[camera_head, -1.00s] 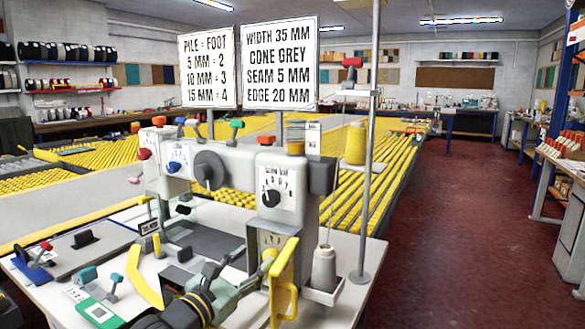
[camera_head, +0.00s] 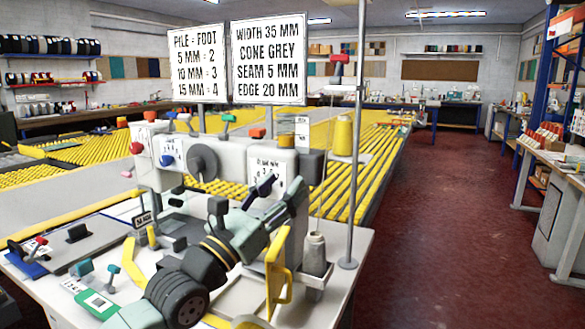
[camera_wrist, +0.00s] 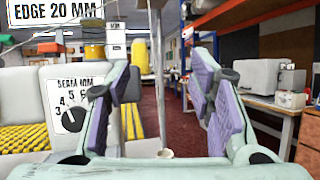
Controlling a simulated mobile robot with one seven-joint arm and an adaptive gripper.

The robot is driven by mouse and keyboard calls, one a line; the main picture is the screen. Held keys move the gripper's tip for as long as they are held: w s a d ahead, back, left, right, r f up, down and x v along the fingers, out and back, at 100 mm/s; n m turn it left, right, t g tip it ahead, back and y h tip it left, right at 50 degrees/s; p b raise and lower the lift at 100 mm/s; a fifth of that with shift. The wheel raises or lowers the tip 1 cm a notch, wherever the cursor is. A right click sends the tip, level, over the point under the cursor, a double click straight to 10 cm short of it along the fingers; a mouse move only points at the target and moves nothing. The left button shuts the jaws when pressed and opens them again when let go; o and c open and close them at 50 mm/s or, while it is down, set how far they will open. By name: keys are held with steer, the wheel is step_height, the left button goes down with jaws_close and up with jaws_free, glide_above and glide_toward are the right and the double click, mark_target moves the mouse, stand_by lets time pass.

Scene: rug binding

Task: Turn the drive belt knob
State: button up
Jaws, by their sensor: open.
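A white sewing machine head (camera_head: 225,160) stands on the pale table. It carries a large dark round knob (camera_head: 203,163), a blue knob (camera_head: 167,160) and a red knob (camera_head: 137,148); I cannot read which is the drive belt knob. A numbered dial plate marked "SEAM MM" (camera_wrist: 70,110) has a black knob (camera_wrist: 75,159) low on it, partly behind my left finger; in the head view my gripper covers part of this dial. My gripper (camera_head: 277,203) is open and empty in front of the machine's right end. In the wrist view, the fingers (camera_wrist: 160,105) stand wide apart.
A yellow guard (camera_head: 279,270) and a grey cone (camera_head: 316,254) stand close to my gripper. A thin upright pole (camera_head: 357,170) rises at the table's right edge. Signs (camera_head: 269,60) stand above the machine. The red floor (camera_head: 440,220) to the right is clear.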

steer(key=s+d+r+h, duration=0.2)
steer(key=s+r+h, duration=0.1)
steer(key=r, duration=0.3)
steer(key=shift+s+d+r+b, duration=0.15)
steer(key=shift+s+d+b, duration=0.25)
steer(key=shift+s, duration=0.3)
steer(key=shift+t, duration=0.3)
